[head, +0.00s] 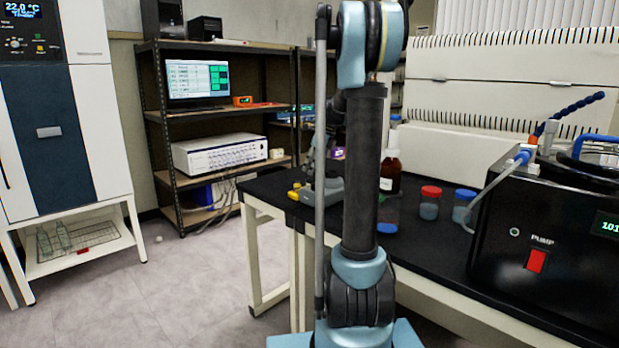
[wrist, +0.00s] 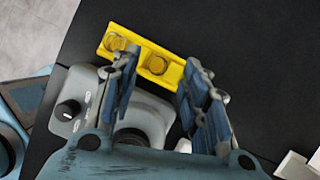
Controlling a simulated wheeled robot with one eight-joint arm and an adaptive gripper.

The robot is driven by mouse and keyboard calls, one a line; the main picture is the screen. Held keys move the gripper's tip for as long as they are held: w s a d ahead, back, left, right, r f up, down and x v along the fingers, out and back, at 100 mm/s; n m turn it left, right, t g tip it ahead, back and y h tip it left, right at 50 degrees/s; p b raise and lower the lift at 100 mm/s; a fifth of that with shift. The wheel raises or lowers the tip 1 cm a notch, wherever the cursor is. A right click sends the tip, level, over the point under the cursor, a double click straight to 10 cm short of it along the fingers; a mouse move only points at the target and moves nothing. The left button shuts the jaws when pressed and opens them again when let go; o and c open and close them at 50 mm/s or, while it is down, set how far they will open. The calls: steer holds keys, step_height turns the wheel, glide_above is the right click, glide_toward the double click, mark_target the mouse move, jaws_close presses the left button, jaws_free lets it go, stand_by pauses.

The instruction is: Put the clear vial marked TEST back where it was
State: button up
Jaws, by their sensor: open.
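My gripper (wrist: 160,82) is open in the wrist view, with nothing seen between its blue-padded fingers. Beyond the fingertips lies a yellow block (wrist: 178,72) with two round shapes in its top; I cannot tell whether they are empty wells or hold something. In the head view the yellow block (head: 294,191) shows small at the left edge of the black bench. I cannot make out a clear vial marked TEST in either view. My arm hides part of the bench in the head view.
A grey device (wrist: 70,108) with a black knob sits beside the yellow block. On the black bench (head: 262,190) stand a brown bottle (head: 390,178), a red-capped jar (head: 430,204) and a blue-capped jar (head: 461,208). A black pump box (head: 545,245) is at right.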

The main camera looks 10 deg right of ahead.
steer(key=v, duration=0.6)
steer(key=s+a+n, duration=0.1)
steer(key=s+n, duration=0.1)
steer(key=s, duration=0.2)
steer(key=s+a+f+n, duration=0.1)
steer(key=s+n, duration=0.2)
steer(key=s, duration=0.2)
steer(key=s+a+f+n+h, duration=0.1)
steer(key=s+n, duration=0.1)
steer(key=s, duration=0.2)
steer(key=shift+s+f, duration=0.2)
steer(key=shift+s, duration=0.15)
steer(key=s+f+n+h, duration=0.1)
steer(key=s+f+n, duration=0.8)
steer(key=s, duration=0.5)
steer(key=s+f+n+h, duration=0.1)
steer(key=s+f+n, duration=0.9)
steer(key=s, duration=0.3)
steer(key=shift+s+g+h, duration=0.3)
steer(key=shift+s, duration=0.1)
steer(key=shift+w+f, duration=0.2)
steer(key=shift+w, duration=0.2)
